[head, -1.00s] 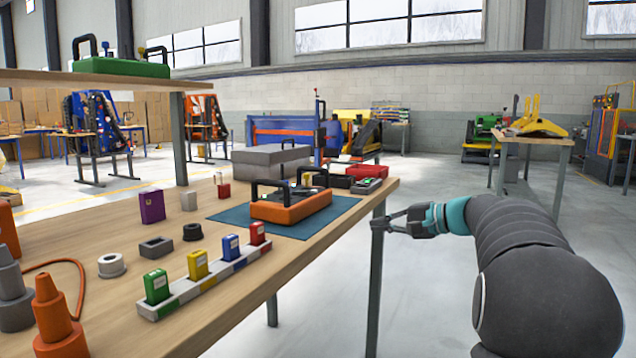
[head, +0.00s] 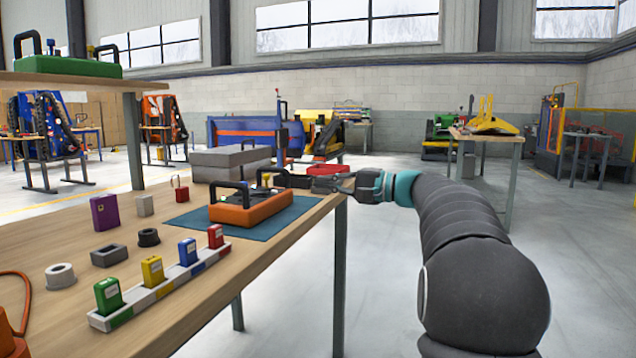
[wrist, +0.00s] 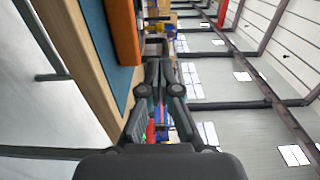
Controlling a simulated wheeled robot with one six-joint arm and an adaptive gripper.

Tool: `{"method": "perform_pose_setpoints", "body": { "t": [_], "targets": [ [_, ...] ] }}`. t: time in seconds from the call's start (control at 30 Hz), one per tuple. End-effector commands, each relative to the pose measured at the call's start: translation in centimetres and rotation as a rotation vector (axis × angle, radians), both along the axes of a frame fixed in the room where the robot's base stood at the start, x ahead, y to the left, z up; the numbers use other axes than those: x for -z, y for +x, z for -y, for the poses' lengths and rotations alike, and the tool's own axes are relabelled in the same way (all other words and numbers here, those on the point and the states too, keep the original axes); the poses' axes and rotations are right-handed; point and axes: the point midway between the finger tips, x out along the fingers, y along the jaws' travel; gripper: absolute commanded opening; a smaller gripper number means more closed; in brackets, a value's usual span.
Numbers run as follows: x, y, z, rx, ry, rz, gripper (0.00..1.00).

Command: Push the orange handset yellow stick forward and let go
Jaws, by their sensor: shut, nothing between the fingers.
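The orange handset (head: 252,210) lies on a blue mat (head: 292,218) on the wooden table, with black handles standing up from it. Its orange side also shows at the top of the wrist view (wrist: 124,32).
A carrier strip (head: 165,288) with several coloured blocks stands in front on the table (head: 205,310). A green handset (head: 68,70) sits on the upper shelf at left.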

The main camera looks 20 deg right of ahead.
Motion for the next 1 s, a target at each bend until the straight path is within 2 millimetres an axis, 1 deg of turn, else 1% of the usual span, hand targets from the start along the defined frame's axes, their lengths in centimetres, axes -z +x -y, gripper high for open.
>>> {"method": "perform_pose_setpoints", "body": {
  "t": [0.1, 0.4, 0.6, 0.8, 1.0],
  "targets": [
    [0.1, 1.5, -1.7, -0.004, 0.0, 0.0, 0.0],
    [0.0, 5.3, -5.7, -0.003, 0.0, 0.0, 0.0],
    [0.0, 7.2, -7.7, -0.002, -0.001, -0.001, 0.0],
    [0.0, 8.0, -8.6, 0.0, -0.001, -0.001, 0.0],
    [0.0, 8.1, -8.6, 0.0, 0.0, -0.001, 0.0]
  ]
}}
